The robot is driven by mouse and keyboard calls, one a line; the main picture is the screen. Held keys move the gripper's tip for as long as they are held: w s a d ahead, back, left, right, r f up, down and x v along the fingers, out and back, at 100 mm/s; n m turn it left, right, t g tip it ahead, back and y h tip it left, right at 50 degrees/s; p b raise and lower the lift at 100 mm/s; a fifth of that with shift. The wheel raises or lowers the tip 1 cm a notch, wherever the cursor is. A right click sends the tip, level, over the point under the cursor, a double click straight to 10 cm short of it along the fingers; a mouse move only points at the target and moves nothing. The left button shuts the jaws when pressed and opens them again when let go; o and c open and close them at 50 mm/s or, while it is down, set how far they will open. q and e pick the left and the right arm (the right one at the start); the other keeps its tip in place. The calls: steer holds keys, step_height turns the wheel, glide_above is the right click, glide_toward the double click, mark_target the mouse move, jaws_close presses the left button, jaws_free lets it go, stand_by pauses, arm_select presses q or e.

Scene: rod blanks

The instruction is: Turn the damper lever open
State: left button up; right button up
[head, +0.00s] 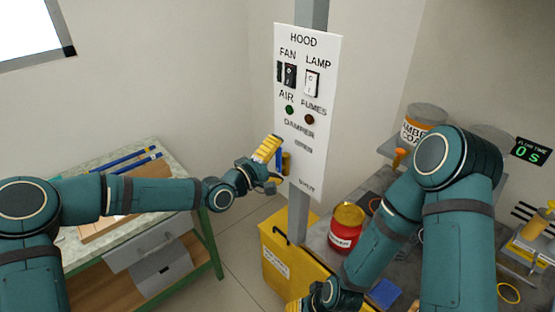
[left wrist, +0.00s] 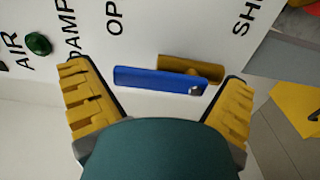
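The damper lever is a blue bar (left wrist: 158,80) with a brass-coloured part (left wrist: 190,68) beside it, on the white HOOD panel (head: 322,100). The lever sits between the OPEN and SHUT labels, lying roughly along the line between them. My left gripper (head: 270,160) is at the panel's lower left edge. In the left wrist view its yellow fingers are spread wide, one on each side of the blue bar, with a gap at both ends. My right gripper (head: 308,300) is low in the head view, partly cut off by the bottom edge.
The panel is on a grey post (head: 298,215). A yellow bin (head: 272,262) stands below it. A red can (head: 346,230) stands on the counter to the right. A workbench (head: 75,225) with blue rods is on the left.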

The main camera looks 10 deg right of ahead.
arm_select(q)
steer(key=v, duration=1.2)
steer(key=s+d+f+m+g+y+b, duration=0.1)
steer(key=s+f+g+y+b, duration=0.2)
steer(key=f, duration=0.9)
steer(key=s+f+m+g+y+b, duration=0.15)
steer(key=s+f, duration=0.45)
steer(key=f, duration=0.6)
steer(key=s+a+f+m+g+y+b, duration=0.1)
steer(key=s+a+f+g+y, duration=0.1)
steer(key=s+f, duration=0.4)
steer(key=s+a+f+m+g+y+b, duration=0.2)
steer(key=s+a+f+y, duration=0.2)
steer(key=s+a+f, duration=0.2)
step_height(320, 180, down, 2)
steer(key=shift+s+a+f, duration=0.1)
steer(key=shift+s+a, duration=0.1)
steer(key=shift+a, duration=0.35)
